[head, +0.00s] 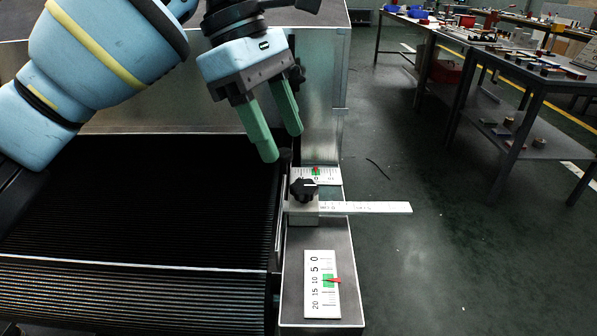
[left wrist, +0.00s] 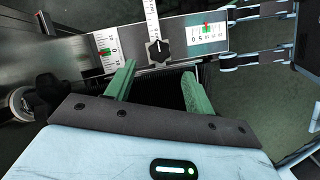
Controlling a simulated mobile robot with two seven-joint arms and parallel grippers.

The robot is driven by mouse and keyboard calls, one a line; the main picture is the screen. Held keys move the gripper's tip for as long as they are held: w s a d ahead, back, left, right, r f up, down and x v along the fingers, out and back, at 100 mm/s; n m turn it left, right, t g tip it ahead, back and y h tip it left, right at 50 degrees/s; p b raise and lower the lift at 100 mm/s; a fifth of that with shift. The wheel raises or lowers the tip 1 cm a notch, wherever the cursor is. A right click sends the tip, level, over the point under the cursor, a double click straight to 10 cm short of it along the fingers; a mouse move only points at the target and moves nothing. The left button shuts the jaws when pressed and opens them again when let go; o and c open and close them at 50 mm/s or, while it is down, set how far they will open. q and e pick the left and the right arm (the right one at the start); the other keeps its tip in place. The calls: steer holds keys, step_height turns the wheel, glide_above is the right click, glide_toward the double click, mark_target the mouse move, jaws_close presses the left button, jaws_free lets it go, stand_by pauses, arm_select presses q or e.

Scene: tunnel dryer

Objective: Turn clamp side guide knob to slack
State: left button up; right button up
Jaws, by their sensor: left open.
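The black lobed knob (head: 303,189) sits on a clamp block beside the dark ribbed belt, on a light metal bar (head: 375,207) with scale marks. It also shows in the left wrist view (left wrist: 158,50), just beyond the fingertips. My left gripper (head: 283,142) has two green fingers spread apart and empty, pointing down, above and a little behind the knob. In the left wrist view the gripper (left wrist: 157,73) straddles the line to the knob without touching it. My right gripper is not seen.
The belt (head: 140,210) is at left. Open floor and workbenches (head: 540,85) are at right.

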mark_target(302, 185)
arm_select(q)
steer(key=b+x, duration=0.1)
steer(key=x, duration=0.4)
steer(key=shift+f, duration=0.2)
steer(key=shift+s+d+f+b, duration=0.1)
steer(key=shift+d+f+b, duration=0.25)
steer(key=shift+f, duration=0.25)
steer(key=shift+c, duration=0.2)
steer(key=c, duration=0.9)
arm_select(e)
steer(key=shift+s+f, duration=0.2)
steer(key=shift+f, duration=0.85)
